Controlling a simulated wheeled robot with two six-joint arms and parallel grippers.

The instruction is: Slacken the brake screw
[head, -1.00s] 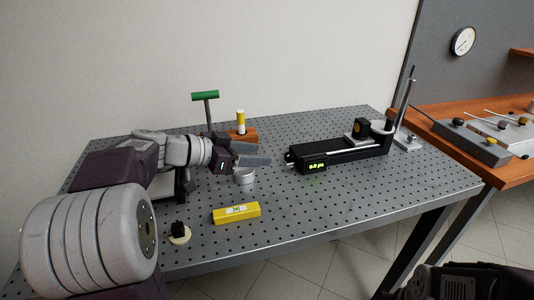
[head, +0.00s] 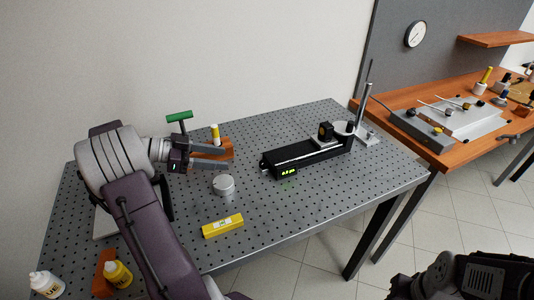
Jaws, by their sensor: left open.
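The black linear stage (head: 305,155) with a green lit display (head: 288,172) lies right of the middle of the perforated table. No brake screw can be made out on it at this size. A green T-handled tool (head: 179,116) stands upright behind my left gripper, its lower part hidden. My left gripper (head: 228,158) is open, fingers pointing right, with nothing seen between them. It is in front of an orange block (head: 226,146) holding a yellow-and-white handled tool (head: 215,134). My right arm shows dark at the lower right, its fingers out of view.
A round grey metal piece (head: 223,186) and a yellow level (head: 222,226) lie on the perforated table (head: 300,215). A post (head: 366,100) stands at the stage's far end. The table's front right is clear.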

